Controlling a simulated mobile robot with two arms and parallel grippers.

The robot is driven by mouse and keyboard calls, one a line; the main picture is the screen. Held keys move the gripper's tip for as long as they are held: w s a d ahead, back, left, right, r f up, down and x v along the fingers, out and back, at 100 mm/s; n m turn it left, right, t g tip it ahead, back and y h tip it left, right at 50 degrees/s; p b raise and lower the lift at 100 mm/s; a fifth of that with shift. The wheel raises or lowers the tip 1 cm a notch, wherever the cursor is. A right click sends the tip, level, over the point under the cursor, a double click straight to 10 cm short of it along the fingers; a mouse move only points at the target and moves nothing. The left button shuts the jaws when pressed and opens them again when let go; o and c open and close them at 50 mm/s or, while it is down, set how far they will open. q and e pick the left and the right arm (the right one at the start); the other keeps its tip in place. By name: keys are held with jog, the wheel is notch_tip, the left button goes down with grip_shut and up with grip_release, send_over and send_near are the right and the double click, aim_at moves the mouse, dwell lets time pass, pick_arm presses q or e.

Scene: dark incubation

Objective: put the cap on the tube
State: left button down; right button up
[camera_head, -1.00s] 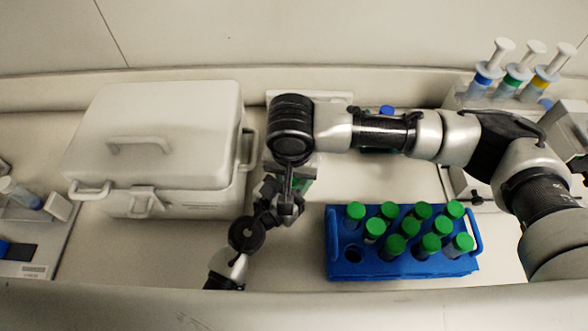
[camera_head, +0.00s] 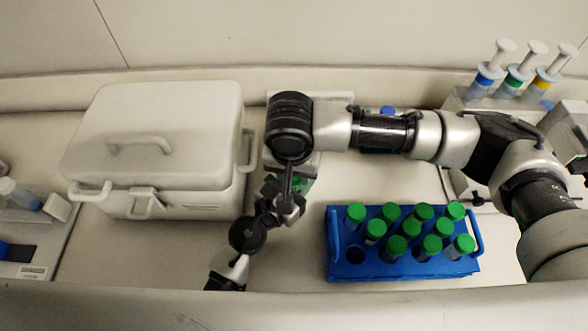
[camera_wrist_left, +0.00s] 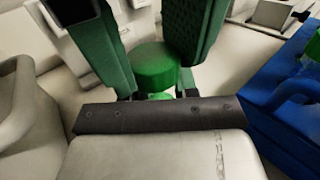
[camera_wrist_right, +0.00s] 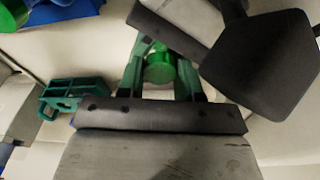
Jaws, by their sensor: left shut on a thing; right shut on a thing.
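My right gripper (camera_head: 288,185) points down over the bench between the white case and the blue rack. My left gripper (camera_head: 283,205) comes up from below and meets it there. In the right wrist view, a green cap (camera_wrist_right: 159,70) sits between the closed fingers of my right gripper. The round green cap also shows in the left wrist view (camera_wrist_left: 155,66), between green fingers and just beyond my left gripper's base. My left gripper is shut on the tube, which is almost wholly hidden. Whether cap and tube touch cannot be told.
A blue rack (camera_head: 337,268) holds several green-capped tubes and has an empty hole at its front left. A white case (camera_head: 150,150) with handles stands left of the grippers. Syringe-like plungers (camera_head: 497,65) stand at the back right. Bench in front of the case is clear.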

jog(key=shift+r, duration=0.35)
dwell(0.4)
jog(key=shift+s+d+f, duration=0.1)
jog(key=shift+d+f, duration=0.05)
jog(key=shift+f, duration=0.85)
dwell(0.5)
jog(key=o, duration=0.6)
jog(key=shift+c, duration=0.2)
jog(key=r, duration=0.3)
jog(key=shift+a+r, duration=0.2)
jog(key=shift+s+r, duration=0.25)
jog(key=shift+r, duration=0.25)
jog(key=shift+w, duration=0.1)
jog(key=c, duration=0.5)
jog(key=shift+r, duration=0.1)
